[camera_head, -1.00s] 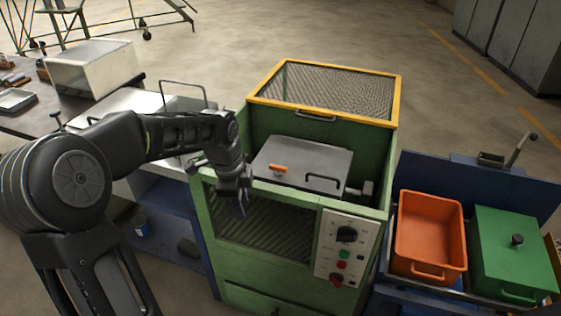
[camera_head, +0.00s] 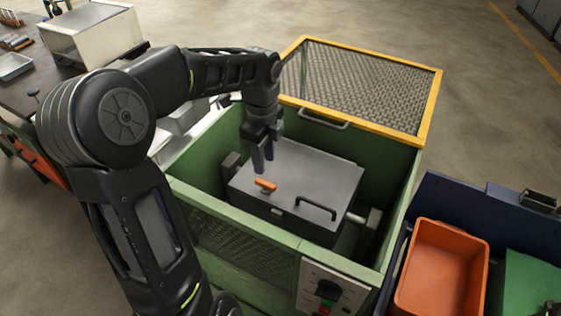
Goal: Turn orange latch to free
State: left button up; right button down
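The orange latch (camera_head: 265,185) is a short bar on the top of the grey metal lid (camera_head: 318,174), near its front left edge. The lid covers a box inside the green furnace housing (camera_head: 232,216). My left gripper (camera_head: 262,168) points down just above and behind the latch. Its two dark fingers show with a narrow gap between them and nothing held. The fingertips look close to the latch, but I cannot tell whether they touch it. My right gripper is not in view.
A black handle (camera_head: 316,208) stands on the lid right of the latch. The yellow-framed mesh cover (camera_head: 365,88) is raised behind the housing. A control panel (camera_head: 330,290) is on the front. An orange bin (camera_head: 442,270) stands at right.

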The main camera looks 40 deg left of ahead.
aim_at(265, 182)
pick_arm(q)
jog(key=shift+s+r, duration=0.1)
dwell(0.3)
notch_tip(265, 182, down, 8)
jog(key=shift+r, duration=0.1)
dwell(0.4)
grip_shut()
dwell(0.5)
